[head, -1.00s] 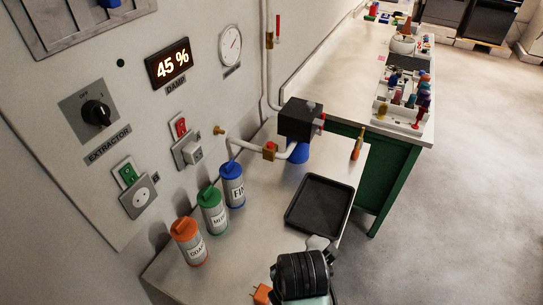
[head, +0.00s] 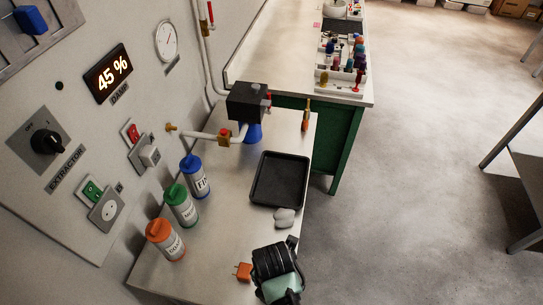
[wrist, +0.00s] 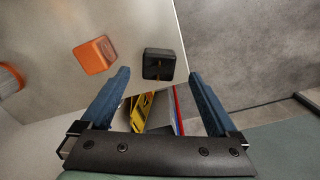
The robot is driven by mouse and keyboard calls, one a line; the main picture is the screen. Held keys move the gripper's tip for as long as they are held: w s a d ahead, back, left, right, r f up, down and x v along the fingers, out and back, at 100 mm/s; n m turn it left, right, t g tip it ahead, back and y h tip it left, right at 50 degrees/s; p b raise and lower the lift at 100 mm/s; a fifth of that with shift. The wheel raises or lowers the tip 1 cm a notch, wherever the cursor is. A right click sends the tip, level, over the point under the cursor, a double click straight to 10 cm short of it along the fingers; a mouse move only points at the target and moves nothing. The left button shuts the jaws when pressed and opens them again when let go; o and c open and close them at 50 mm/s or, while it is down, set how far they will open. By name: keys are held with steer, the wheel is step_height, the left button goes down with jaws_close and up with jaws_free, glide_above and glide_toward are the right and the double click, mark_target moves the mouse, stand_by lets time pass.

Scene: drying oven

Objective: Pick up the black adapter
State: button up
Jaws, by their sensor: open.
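The black adapter (wrist: 158,64) is a small dark block on the pale bench top, near the bench edge in the wrist view. My gripper (wrist: 159,74) is open, with its two blue fingers to the left and right of the adapter's near side. The adapter lies at or just beyond the fingertips, and nothing is held. I cannot tell whether a finger touches it. In the head view my arm covers that part of the bench, and I cannot make out the adapter clearly there.
An orange adapter (wrist: 94,55) lies left of the black one; it also shows in the head view (head: 243,271). Pale lumps (head: 285,217) and a black tray (head: 279,180) lie farther back. Orange, green and blue canisters (head: 165,239) stand along the wall. The bench edge is close on the right.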

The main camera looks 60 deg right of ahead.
steer(key=shift+w+f+p, duration=0.1)
steer(key=shift+f+p, duration=0.3)
steer(key=shift+f, duration=2.05)
steer(key=c, duration=1.5)
